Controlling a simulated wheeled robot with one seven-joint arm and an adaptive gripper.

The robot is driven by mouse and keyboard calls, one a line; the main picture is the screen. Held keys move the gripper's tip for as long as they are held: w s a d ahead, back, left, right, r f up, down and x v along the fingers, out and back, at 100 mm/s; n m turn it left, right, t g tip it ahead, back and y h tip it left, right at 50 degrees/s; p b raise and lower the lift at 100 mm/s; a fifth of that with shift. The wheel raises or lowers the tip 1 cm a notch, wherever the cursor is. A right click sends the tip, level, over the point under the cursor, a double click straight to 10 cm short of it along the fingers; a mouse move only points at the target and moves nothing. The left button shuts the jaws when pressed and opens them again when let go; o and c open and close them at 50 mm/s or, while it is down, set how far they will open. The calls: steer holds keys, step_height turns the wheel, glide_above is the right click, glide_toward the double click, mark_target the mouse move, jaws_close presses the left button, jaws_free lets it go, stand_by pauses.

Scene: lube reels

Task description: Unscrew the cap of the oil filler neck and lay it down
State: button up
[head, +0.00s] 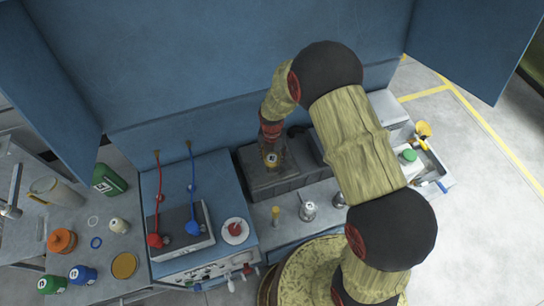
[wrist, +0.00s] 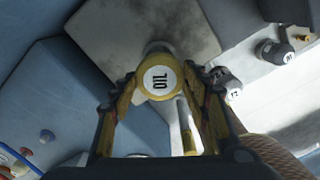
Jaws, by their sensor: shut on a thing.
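The oil cap (wrist: 160,78) is a yellow round cap with a white top marked OIL, in the middle of the wrist view. It also shows small in the head view (head: 271,158), over the dark grey block (head: 262,184). My gripper (wrist: 160,90) has one yellow finger on each side of the cap and is shut on it. In the head view my gripper (head: 270,146) points down at the block. A grey collar, likely the filler neck (wrist: 157,47), shows just behind the cap. I cannot tell whether the cap still sits on it.
A blue panel (head: 240,80) stands close behind. Left are a console (head: 195,205) with red and blue hoses, and a bench (head: 90,190) with bottles and jars. Small labelled fittings (head: 309,210) stand in front of the block. A tray (head: 430,165) with items lies right.

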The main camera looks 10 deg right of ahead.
steer(key=n, duration=0.4)
steer(key=shift+s+f+b, duration=0.1)
steer(key=shift+f+b, duration=0.05)
steer(key=shift+b, duration=0.15)
steer(key=o, duration=1.2)
steer(key=o, duration=0.3)
steer(key=shift+o, duration=0.2)
steer(key=shift+r, duration=0.2)
